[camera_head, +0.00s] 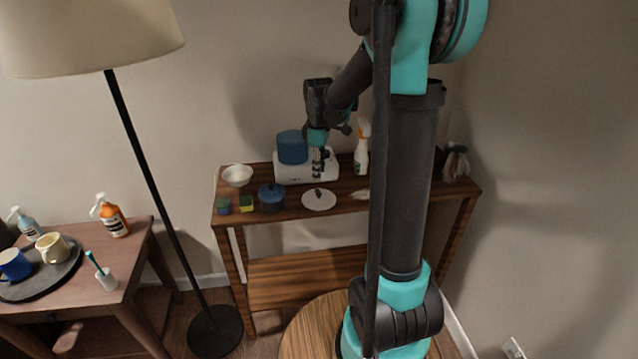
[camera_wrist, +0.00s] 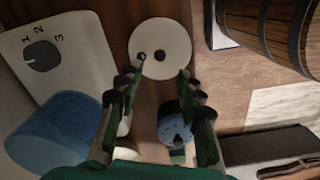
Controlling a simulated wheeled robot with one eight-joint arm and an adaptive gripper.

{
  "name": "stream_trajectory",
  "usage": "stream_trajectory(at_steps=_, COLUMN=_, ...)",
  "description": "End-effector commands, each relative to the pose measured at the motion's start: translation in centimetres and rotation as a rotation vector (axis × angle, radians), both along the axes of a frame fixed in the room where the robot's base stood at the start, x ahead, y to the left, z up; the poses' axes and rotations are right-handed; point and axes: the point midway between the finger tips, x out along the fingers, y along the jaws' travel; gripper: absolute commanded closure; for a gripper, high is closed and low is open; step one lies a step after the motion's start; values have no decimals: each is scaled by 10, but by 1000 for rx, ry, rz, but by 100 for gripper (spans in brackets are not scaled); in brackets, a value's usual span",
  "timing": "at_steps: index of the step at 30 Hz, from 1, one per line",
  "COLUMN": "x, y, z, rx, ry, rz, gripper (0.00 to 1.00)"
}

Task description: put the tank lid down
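The tank lid, a white disc with a dark knob (camera_head: 319,205), lies flat near the front edge of the wooden shelf. It also shows in the wrist view (camera_wrist: 176,38), just beyond my fingertips. A white appliance base (camera_head: 290,176) with a numbered dial (camera_wrist: 42,56) stands behind it, bearing a blue tank (camera_head: 292,147). My gripper (camera_head: 318,170) hangs in front of the base, above and behind the lid in the head view. In the wrist view its fingers (camera_wrist: 162,70) are apart with nothing between the tips. The exact height gap to the lid is unclear.
A white spray bottle (camera_head: 361,155) stands right of the base. A floor lamp (camera_head: 150,175) rises left of the shelf (camera_head: 290,215).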

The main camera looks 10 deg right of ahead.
Motion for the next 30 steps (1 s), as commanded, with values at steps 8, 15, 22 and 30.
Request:
stream_trajectory(at_steps=8, x=0, y=0, z=34, rx=0, ry=0, rz=0, gripper=63)
stream_trajectory(at_steps=15, x=-28, y=-7, z=29, rx=7, ry=-43, rz=-137, gripper=63)
stream_trajectory(at_steps=22, x=-102, y=-23, z=-5, rx=54, ry=-161, rz=-531, gripper=63)
stream_trajectory(at_steps=30, x=-186, y=-36, z=-51, rx=158, ry=-279, rz=-972, gripper=63)
